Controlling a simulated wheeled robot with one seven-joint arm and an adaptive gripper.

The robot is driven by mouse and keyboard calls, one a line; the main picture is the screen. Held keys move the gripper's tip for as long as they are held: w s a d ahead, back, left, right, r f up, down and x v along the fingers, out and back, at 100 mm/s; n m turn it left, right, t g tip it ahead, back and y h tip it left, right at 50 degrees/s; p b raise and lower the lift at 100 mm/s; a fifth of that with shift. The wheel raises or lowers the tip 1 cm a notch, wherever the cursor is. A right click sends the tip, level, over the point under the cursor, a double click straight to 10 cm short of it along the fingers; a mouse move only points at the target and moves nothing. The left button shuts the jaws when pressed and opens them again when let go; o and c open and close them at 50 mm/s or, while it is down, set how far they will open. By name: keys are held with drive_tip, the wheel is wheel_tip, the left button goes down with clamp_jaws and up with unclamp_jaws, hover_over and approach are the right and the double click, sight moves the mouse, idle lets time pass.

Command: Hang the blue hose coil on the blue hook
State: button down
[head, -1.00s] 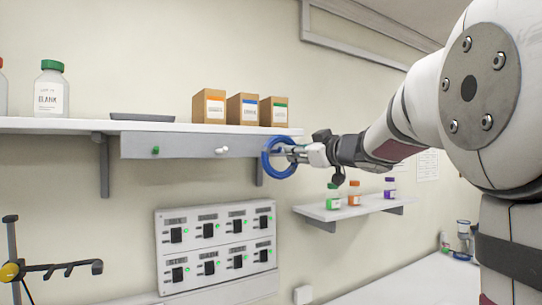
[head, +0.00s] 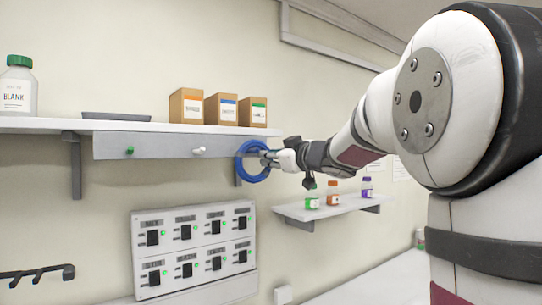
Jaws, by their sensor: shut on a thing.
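The blue hose coil (head: 239,166) is a ring held upright in front of the right end of the grey hook rail (head: 165,147). My gripper (head: 266,156) reaches in from the right and is shut on the coil's right side. The rail carries a green hook (head: 130,151) and a white hook (head: 199,151). No blue hook can be made out; that end of the rail is partly covered by the coil and gripper. I cannot tell whether the coil touches the rail or a hook.
Above the rail, a shelf (head: 50,125) holds a bottle (head: 17,88), a dark tray (head: 116,116) and three boxes (head: 187,105). A switch panel (head: 196,247) is below. A small shelf (head: 300,212) with three small bottles stands under my forearm.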

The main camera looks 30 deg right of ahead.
drive_tip(key=c, duration=1.3)
unclamp_jaws()
drive_tip(key=s, duration=1.2)
drive_tip(key=s+a+f+m+g, duration=0.1)
drive_tip(key=s+a+f+g, duration=0.3)
drive_tip(key=s+a+f, duration=0.3)
drive_tip(key=s+a+f+m+g, duration=0.2)
drive_tip(key=s+a+f+g, duration=0.2)
drive_tip(key=s+a+f, duration=0.3)
drive_tip(key=s+a+f+m+g, duration=0.2)
drive_tip(key=s+a+f+g, duration=0.2)
drive_tip(key=s+a+f, duration=0.4)
drive_tip(key=shift+s+a+f+h, duration=0.15)
drive_tip(key=shift+s+f, duration=0.1)
drive_tip(key=shift+f, duration=1)
drive_tip(key=shift+s+d+f+h, duration=0.15)
drive_tip(key=shift+s+f, duration=0.1)
drive_tip(key=shift+f, duration=0.95)
